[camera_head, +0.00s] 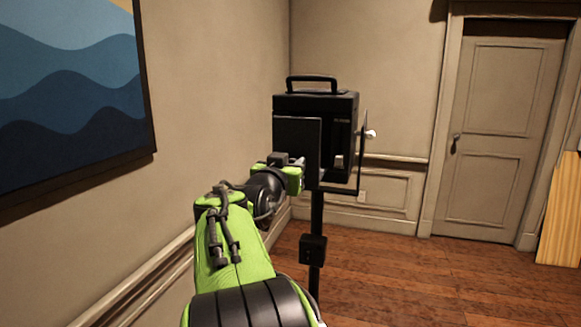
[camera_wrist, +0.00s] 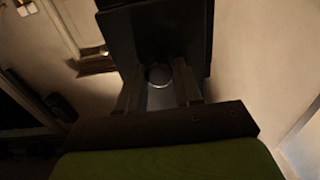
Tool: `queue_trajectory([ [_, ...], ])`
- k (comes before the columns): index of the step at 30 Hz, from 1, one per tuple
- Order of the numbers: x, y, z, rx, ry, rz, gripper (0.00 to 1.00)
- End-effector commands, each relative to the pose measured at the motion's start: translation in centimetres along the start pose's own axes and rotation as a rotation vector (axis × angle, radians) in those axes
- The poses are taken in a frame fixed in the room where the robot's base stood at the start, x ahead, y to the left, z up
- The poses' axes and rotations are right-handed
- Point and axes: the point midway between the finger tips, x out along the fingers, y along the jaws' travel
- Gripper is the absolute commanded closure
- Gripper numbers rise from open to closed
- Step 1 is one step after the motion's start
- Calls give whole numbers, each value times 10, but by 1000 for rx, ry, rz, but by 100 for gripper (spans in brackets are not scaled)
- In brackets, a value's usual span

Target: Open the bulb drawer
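A black box-shaped lamp housing (camera_head: 345,108) with a top carrying handle (camera_head: 311,79) stands on a thin black pole. A flat black panel (camera_head: 297,140) covers its near left side, and a pale knob (camera_head: 371,134) sticks out at its right. I cannot tell which part is the bulb drawer. My gripper (camera_head: 298,172) is at the housing's lower left; its fingertips are hard to make out there. In the wrist view its two fingers (camera_wrist: 157,90) stand apart below the dark housing (camera_wrist: 160,38). A round greyish part (camera_wrist: 158,75) shows between them, apparently not gripped.
The black pole (camera_head: 316,235) carries a small black box (camera_head: 313,249) partway down. A framed wave picture (camera_head: 75,90) hangs on the left wall. A closed door (camera_head: 500,130) is at the back right.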

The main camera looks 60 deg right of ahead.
Motion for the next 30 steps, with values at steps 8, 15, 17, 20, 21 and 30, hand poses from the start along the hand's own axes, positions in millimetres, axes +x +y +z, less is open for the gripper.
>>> queue_trajectory([
  [8,0,0,0,0,0,0,44],
  [15,-13,-2,0,2,0,-5,44],
  [17,-26,-2,1,3,0,-7,44],
  [20,-54,-2,1,3,0,-10,44],
  [21,-66,-2,1,2,0,-9,44],
  [30,-141,-1,1,0,1,-6,44],
])
